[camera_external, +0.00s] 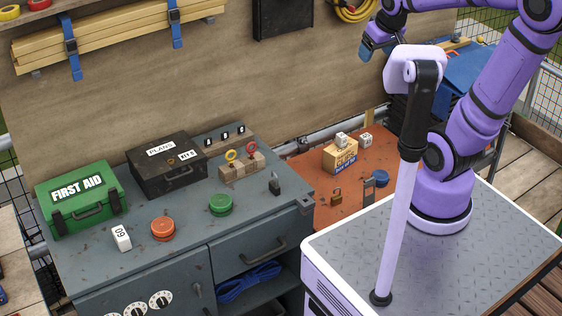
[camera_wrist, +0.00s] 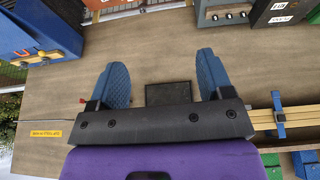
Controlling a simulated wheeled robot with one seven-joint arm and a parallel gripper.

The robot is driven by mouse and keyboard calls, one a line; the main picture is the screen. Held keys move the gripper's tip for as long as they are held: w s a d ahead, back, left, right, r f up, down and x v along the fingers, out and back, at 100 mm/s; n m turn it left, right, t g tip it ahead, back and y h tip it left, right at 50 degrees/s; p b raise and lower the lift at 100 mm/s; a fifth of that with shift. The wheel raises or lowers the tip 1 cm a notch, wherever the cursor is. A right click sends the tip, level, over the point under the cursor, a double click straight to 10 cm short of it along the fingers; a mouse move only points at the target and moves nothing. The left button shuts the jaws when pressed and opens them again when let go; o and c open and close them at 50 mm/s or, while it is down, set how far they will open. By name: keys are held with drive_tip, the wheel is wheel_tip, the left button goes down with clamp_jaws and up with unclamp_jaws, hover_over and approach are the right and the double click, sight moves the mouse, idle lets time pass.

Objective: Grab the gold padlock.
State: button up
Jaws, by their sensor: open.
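A small gold padlock (camera_external: 336,196) stands on the orange-brown worktop, in front of the yellow box. My gripper (camera_external: 372,48) is high up near the back board, well above the padlock and apart from it. In the wrist view my gripper (camera_wrist: 162,78) is open, with its two blue fingers wide apart and nothing between them. The wrist view faces the wooden board, and I cannot make out the gold padlock there. A dark padlock (camera_external: 274,184) stands on the grey cabinet to the left.
The orange-brown worktop (camera_external: 311,214) also holds a yellow box (camera_external: 340,156), white number blocks, a grey-and-orange tool (camera_external: 368,192) and a blue round thing (camera_external: 381,178). The grey cabinet (camera_external: 190,223) carries a green first aid box (camera_external: 83,199), a black box (camera_external: 167,172) and round tins.

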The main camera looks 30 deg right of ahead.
drive_tip(key=w+f+g, duration=0.1)
drive_tip(key=w+f, duration=0.8)
drive_tip(key=n+g, duration=0.1)
drive_tip(key=g, duration=0.2)
hover_over(337, 197)
wheel_tip(337, 197, down, 40)
drive_tip(key=shift+r, duration=0.15)
drive_tip(key=shift+f, duration=5.65)
